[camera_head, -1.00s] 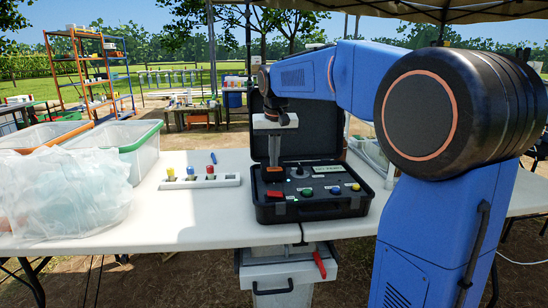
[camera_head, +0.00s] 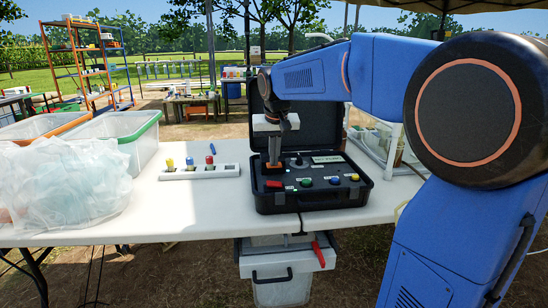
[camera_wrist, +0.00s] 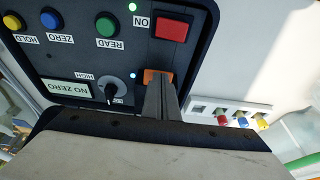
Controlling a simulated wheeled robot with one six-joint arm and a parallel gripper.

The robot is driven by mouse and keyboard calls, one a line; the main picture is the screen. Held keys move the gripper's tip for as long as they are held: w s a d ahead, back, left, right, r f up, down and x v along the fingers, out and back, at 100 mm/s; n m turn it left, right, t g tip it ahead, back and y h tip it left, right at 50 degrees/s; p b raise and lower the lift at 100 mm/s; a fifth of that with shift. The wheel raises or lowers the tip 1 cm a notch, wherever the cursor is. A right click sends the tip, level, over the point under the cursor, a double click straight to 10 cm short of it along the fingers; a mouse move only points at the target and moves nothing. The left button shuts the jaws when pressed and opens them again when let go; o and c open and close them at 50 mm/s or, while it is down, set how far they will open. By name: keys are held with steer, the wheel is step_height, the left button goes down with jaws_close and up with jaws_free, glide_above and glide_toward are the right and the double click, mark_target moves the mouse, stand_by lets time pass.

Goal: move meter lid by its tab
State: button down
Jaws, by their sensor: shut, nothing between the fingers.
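The meter is a black case (camera_head: 318,198) standing on the white table, with its large lid (camera_head: 325,125) standing open at the back. Its panel carries a red button (camera_wrist: 172,27), coloured buttons and a dial (camera_wrist: 112,92). An orange piece (camera_wrist: 157,76), perhaps the tab of a smaller lid, sits on the panel beside the dial. My gripper (camera_wrist: 160,88) is shut and points down at the orange piece, its fingertips at or just over it. I cannot tell if they touch. In the head view my gripper (camera_head: 274,160) is over the panel's back left part.
A white rack (camera_head: 200,172) with yellow, blue and red capped items stands left of the case. A green-rimmed bin (camera_head: 138,145) and a clear plastic bag (camera_head: 65,185) are farther left. Table between rack and case is narrow but clear. A drawer unit (camera_head: 285,262) is below the table edge.

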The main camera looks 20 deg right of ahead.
steer(key=shift+r, duration=0.15)
steer(key=w+v, duration=0.1)
steer(key=v, duration=1.4)
steer(key=s+a+f+n+t+y, duration=0.1)
steer(key=s+a+f+n, duration=0.1)
steer(key=s+f, duration=2.6)
steer(key=s+n, duration=0.1)
steer(key=s, duration=0.1)
steer(key=shift+s+a, duration=0.15)
steer(key=shift+s, duration=0.25)
